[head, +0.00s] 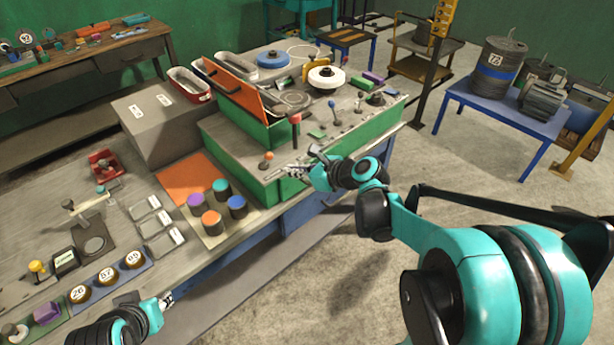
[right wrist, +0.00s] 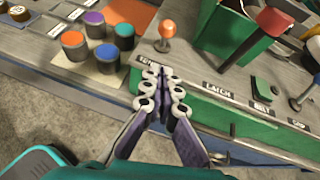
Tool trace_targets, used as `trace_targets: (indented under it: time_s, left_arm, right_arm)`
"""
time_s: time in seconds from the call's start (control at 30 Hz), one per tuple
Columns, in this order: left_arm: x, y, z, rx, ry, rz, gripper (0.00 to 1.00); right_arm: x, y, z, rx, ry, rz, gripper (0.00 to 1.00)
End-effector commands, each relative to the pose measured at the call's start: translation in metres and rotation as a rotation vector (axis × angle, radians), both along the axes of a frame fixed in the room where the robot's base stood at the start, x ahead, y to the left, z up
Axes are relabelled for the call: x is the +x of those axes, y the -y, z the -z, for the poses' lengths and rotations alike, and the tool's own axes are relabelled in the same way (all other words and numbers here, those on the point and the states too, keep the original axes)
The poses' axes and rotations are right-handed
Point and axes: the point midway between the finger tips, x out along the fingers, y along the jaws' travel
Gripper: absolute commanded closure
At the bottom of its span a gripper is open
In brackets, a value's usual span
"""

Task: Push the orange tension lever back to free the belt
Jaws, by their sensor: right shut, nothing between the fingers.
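The orange-knobbed lever (head: 268,156) stands at the front left corner of the green-sided machine's top. It also shows in the right wrist view (right wrist: 167,30), upright, just beyond my fingertips. My right gripper (head: 284,173) is shut and empty, close to the lever's near side; in the right wrist view (right wrist: 160,76) a small gap seems to separate them. The label at the lever's foot is partly hidden by my fingers. I cannot make out the belt; a BELT label (right wrist: 261,108) sits farther right. My left gripper (head: 167,299) is low at the left, away from the machine.
A red-topped lever (head: 296,118) stands to the right of the orange one, by a green bin (head: 250,123). Open floor (head: 330,265) lies in front of the bench.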

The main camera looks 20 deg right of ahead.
Motion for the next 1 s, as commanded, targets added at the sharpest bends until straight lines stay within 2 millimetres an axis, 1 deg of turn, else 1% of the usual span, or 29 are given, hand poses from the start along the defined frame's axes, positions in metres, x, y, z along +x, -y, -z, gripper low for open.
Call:
trace_targets:
  time_s: [0.03, 0.1, 0.2, 0.3, 0.43, 0.77, 1.0]
  left_arm:
    - [0.0, 0.0, 0.006, 0.0, 0.0, 0.0, 0.69]
    - [0.0, 0.0, 0.007, 0.0, 0.0, 0.0, 0.69]
    - [0.0, 0.0, 0.01, 0.0, 0.0, 0.0, 0.69]
    - [0.0, 0.0, 0.012, 0.0, 0.0, 0.0, 0.69]
    - [0.0, 0.0, 0.012, 0.0, 0.0, 0.0, 0.69]
    - [0.0, 0.0, 0.011, 0.0, 0.0, 0.0, 0.69]
    - [0.0, 0.0, 0.001, 0.0, 0.0, 0.0, 0.69]
  right_arm:
    - [0.008, -0.005, 0.006, -0.001, 0.0, -0.004, 1.0]
    - [0.017, -0.011, 0.0, -0.001, 0.0, -0.004, 1.0]
    - [0.027, -0.017, -0.005, -0.001, 0.0, -0.003, 1.0]
    - [0.033, -0.02, -0.007, 0.0, 0.0, -0.001, 1.0]
    - [0.036, -0.022, -0.009, -0.001, -0.001, 0.0, 1.0]
    - [0.036, -0.021, -0.01, -0.001, -0.002, 0.0, 1.0]
    - [0.037, -0.011, -0.016, -0.017, -0.041, 0.0, 1.0]
